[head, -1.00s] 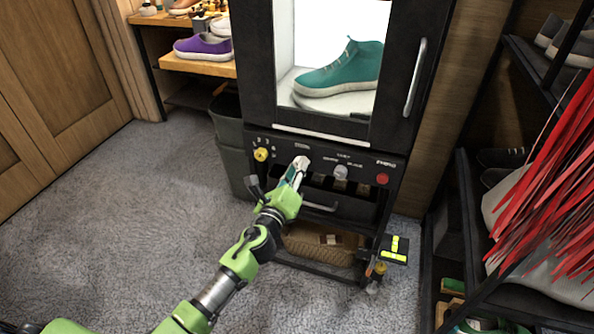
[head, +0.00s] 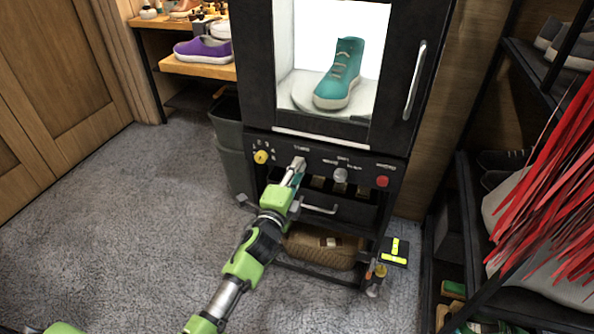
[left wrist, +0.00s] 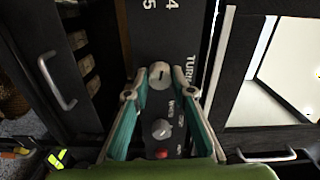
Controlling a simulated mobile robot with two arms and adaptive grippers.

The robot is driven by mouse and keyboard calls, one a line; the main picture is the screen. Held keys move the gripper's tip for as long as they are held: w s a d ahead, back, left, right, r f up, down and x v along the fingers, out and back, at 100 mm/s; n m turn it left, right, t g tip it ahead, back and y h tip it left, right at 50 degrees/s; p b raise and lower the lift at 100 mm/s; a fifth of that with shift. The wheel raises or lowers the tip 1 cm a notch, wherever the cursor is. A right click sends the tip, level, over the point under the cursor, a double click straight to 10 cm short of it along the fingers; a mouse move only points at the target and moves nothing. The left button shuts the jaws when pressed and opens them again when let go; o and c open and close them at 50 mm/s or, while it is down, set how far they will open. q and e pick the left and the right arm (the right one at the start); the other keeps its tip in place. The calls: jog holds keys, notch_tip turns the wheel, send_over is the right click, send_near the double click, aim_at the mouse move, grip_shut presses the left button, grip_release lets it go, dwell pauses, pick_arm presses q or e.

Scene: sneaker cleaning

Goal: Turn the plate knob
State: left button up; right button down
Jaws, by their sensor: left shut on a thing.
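The plate knob (left wrist: 160,75) is a pale round knob with a dark slot, beside a partly visible label starting "TURN". It sits on the black control panel (head: 315,158) of a cabinet. My left gripper (left wrist: 158,80) is shut on this knob, with one teal-padded finger on each side of it. In the head view the left gripper (head: 296,172) reaches the panel from below and hides most of the knob. Behind the cabinet's window a teal high-top shoe (head: 340,75) stands on a round white plate (head: 303,95). My right gripper is not in view.
On the same panel are a yellow knob (head: 261,157), a grey knob (head: 340,175) and a red button (head: 382,181). A drawer handle (head: 320,209) lies just below. A dark bin (head: 228,150) stands left, and red strips (head: 545,200) hang at right. The carpet at left is clear.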

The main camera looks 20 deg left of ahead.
pick_arm(q)
jog(key=shift+n, duration=0.6)
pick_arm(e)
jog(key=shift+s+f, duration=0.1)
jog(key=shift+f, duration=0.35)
pick_arm(q)
jog(key=o, duration=1.1)
jog(key=shift+s, duration=0.15)
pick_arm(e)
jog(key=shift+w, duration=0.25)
pick_arm(q)
jog(key=s, duration=1.1)
jog(key=shift+s+a, duration=0.25)
jog(key=shift+s, duration=0.1)
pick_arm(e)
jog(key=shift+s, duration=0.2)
